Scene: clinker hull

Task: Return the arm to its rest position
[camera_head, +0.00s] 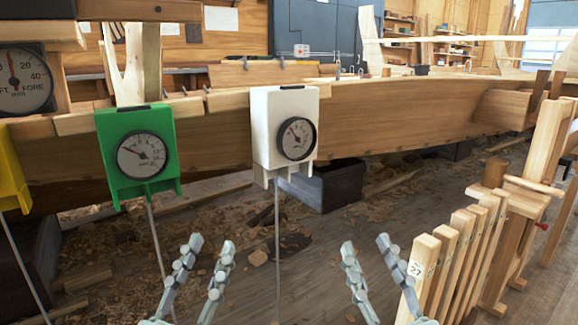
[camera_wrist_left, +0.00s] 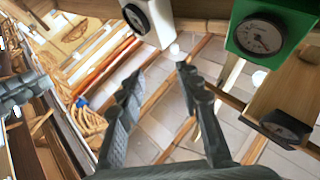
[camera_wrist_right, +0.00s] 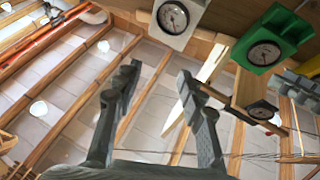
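My left gripper (camera_head: 208,262) is in the lower middle of the head view, fingers apart, with nothing between them. My right gripper (camera_head: 366,262) is to its right, also with fingers apart and empty. Both are held up in front of the hull, below the gauges and touching nothing that I can see. The left wrist view shows the open left fingers (camera_wrist_left: 160,90) and the right wrist view the open right fingers (camera_wrist_right: 158,82), both against the roof. Parts of both arms are hidden below the head view's edge.
A green gauge box (camera_head: 152,178) and a white gauge box (camera_head: 272,108) hang on the wooden hull (camera_head: 390,118), with thin lines below. A yellow box (camera_head: 10,172) is at the left edge. Upright wooden slats (camera_head: 440,262) stand close right of my right gripper. Shavings cover the floor.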

